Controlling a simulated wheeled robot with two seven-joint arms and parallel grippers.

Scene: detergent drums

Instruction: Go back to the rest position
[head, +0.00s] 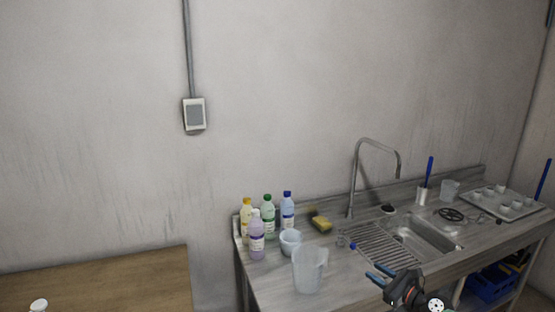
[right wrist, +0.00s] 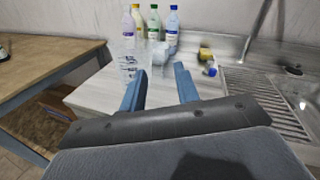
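My right gripper (head: 380,275) is at the front of the metal sink counter (head: 270,290), right of a clear measuring jug (head: 308,270). In the right wrist view its two blue fingers (right wrist: 160,88) stand apart with nothing held between them. The jug also shows in that view (right wrist: 129,62), beyond the left finger and apart from it. My left gripper is not in view.
Bottles with yellow (head: 246,215), green (head: 268,217), blue (head: 287,212) and white (head: 257,238) caps stand by a small cup (head: 290,241). A sponge (head: 321,223), tap (head: 356,180), sink (head: 420,235) and tray (head: 520,200) lie rightward. A wooden table (head: 120,285) stands left.

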